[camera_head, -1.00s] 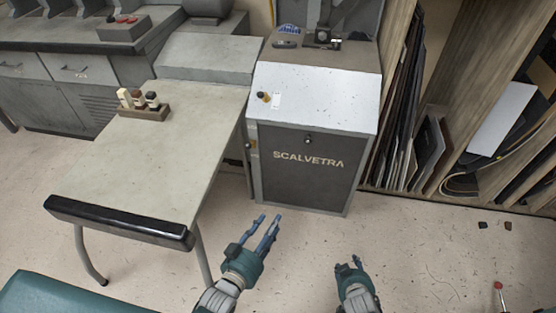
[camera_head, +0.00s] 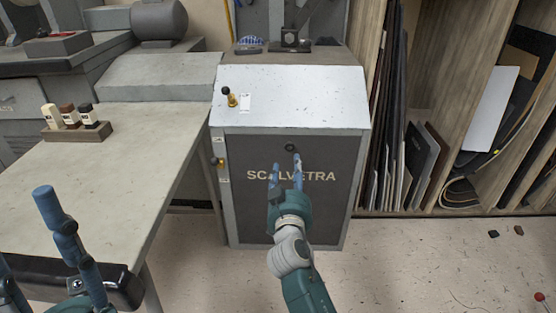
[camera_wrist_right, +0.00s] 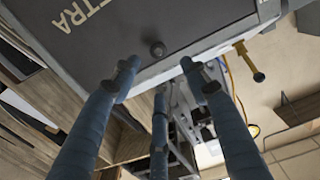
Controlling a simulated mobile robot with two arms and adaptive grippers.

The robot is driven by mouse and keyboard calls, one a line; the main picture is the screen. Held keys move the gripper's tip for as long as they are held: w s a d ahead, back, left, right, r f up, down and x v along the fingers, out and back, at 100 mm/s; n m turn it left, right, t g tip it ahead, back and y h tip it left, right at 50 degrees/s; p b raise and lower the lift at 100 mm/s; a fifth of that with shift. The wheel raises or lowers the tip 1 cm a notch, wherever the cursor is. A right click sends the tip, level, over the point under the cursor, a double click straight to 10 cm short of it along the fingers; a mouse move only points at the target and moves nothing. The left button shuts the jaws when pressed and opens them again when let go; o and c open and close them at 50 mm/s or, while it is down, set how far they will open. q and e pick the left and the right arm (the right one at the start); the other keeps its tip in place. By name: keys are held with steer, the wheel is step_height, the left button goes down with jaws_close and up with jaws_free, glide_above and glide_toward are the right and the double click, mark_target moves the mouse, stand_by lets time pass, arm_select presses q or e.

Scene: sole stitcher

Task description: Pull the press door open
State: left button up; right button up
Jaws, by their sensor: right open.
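The press door (camera_head: 245,205) is the dark panel marked SCALVETRA on the front of the grey press cabinet. It looks shut, flush in its frame. A small round dark knob (camera_head: 290,148) sits near its top; the knob also shows in the right wrist view (camera_wrist_right: 157,48). My right gripper (camera_head: 287,163) is open in front of the door, its fingertips just below and beside the knob. In the right wrist view its fingers (camera_wrist_right: 160,72) are spread, with nothing between them. My left gripper (camera_head: 60,215) is at the lower left, partly cut off by the frame.
A brass lever (camera_head: 229,97) stands on the press's sloped white top. A grey table (camera_head: 130,160) with a wooden rack of bottles (camera_head: 77,131) is at the left. Shelves with upright sheets (camera_head: 385,150) stand at the right. The floor right of the press is mostly clear.

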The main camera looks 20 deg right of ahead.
mark_target(290, 147)
steer(key=b+x, duration=0.2)
steer(key=x, duration=0.8)
steer(key=shift+w+d+f, duration=0.1)
jaws_close()
